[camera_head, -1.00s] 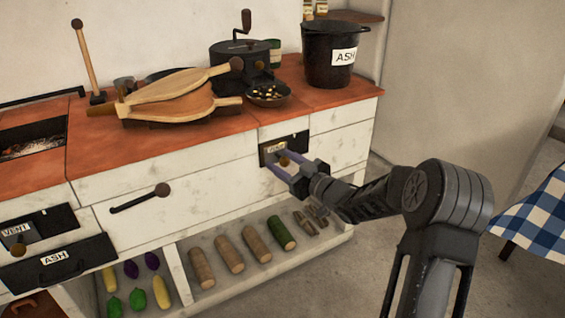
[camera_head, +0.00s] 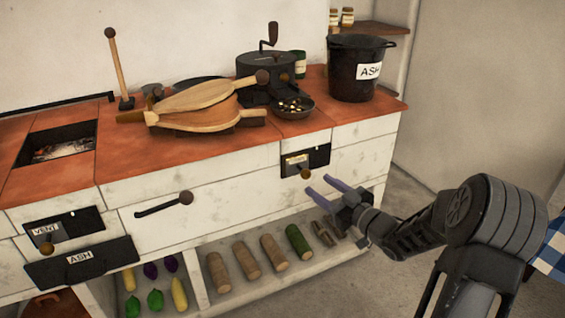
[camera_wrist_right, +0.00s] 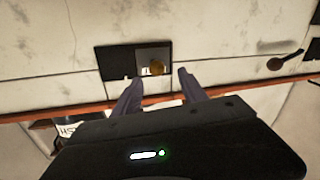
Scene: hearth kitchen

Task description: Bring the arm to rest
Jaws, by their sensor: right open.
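My right arm comes in from the lower right in the head view. My right gripper (camera_head: 322,190) is open and empty, with its two purple-grey fingers apart, in front of the white cabinet front. It is a little below and to the right of a small dark vent plate with a brass knob (camera_head: 305,174). In the right wrist view the open fingers (camera_wrist_right: 156,92) point toward the same plate, and the knob (camera_wrist_right: 156,67) shows between and beyond them, apart from both. My left gripper is not in view.
The orange counter (camera_head: 200,157) holds bellows (camera_head: 200,107), a black grinder (camera_head: 266,66), a small pan (camera_head: 292,107) and an ASH bucket (camera_head: 357,75). Logs (camera_head: 246,261) lie on the shelf below. A checked cloth (camera_head: 552,250) hangs at the right edge. Floor is clear beside the cabinet.

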